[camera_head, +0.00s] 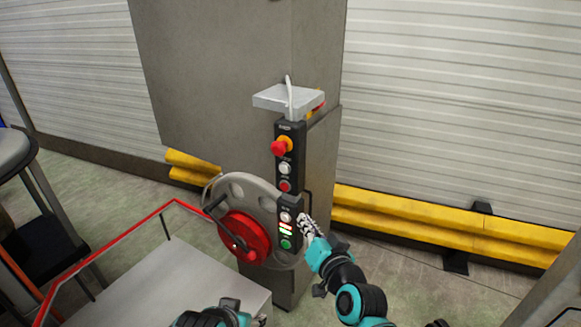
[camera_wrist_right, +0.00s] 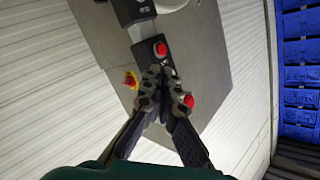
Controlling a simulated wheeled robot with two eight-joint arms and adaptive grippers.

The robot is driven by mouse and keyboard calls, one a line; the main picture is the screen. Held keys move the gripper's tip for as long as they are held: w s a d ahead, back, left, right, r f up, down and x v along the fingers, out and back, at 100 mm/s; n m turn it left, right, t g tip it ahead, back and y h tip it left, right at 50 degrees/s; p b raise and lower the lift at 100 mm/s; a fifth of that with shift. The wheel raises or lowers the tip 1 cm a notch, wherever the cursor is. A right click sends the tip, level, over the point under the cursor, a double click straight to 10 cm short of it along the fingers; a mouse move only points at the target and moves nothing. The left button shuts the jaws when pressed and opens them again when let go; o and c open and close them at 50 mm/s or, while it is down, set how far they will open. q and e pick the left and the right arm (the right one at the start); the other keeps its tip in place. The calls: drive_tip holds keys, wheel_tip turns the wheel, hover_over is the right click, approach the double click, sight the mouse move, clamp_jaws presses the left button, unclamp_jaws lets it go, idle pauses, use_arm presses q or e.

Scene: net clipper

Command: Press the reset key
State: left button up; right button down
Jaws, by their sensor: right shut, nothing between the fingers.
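Two black control boxes stand one above the other on a grey column. The upper box (camera_head: 290,130) carries a red emergency-stop knob on a yellow base (camera_head: 279,147), a white button (camera_head: 285,168) and a red button (camera_head: 285,186). The lower box (camera_head: 288,204) has a button at its top, lit strips and a green button (camera_head: 286,244). Labels are too small to read, so I cannot tell which is the reset key. My right gripper (camera_head: 304,222) is shut and empty, close beside the lower box's right edge. In the right wrist view its fingertips (camera_wrist_right: 158,72) overlap the box; contact is unclear.
A red reel with a crank (camera_head: 243,237) is left of the lower box. A small grey shelf (camera_head: 289,98) with a white cable is above. Yellow barriers (camera_head: 430,220) run along the wall. My left arm shows only at the bottom edge; its fingers are hidden.

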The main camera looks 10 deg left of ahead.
sight(284, 169)
drive_tip(key=w+a+r+m+t, duration=0.1)
drive_tip(key=a+r+m+t, duration=0.1)
drive_tip(key=a, duration=0.4)
drive_tip(key=w+a+r+m+t+p, duration=0.1)
drive_tip(key=a+r+m+t, duration=0.1)
drive_tip(key=a+m, duration=0.2)
drive_tip(key=shift+w+a+t+y, duration=0.2)
drive_tip(key=shift+a+t+y, duration=0.1)
drive_tip(key=shift+a, duration=0.85)
drive_tip(key=shift+w+d, duration=0.5)
drive_tip(key=shift+w, duration=0.9)
drive_tip(key=shift+w+d, duration=0.55)
drive_tip(key=shift+w, duration=0.8)
drive_tip(key=shift+w+d, duration=0.5)
drive_tip(key=shift+w, duration=0.9)
drive_tip(key=shift+w, duration=0.1)
drive_tip(key=shift+w+d, duration=0.15)
drive_tip(key=shift+w, duration=0.15)
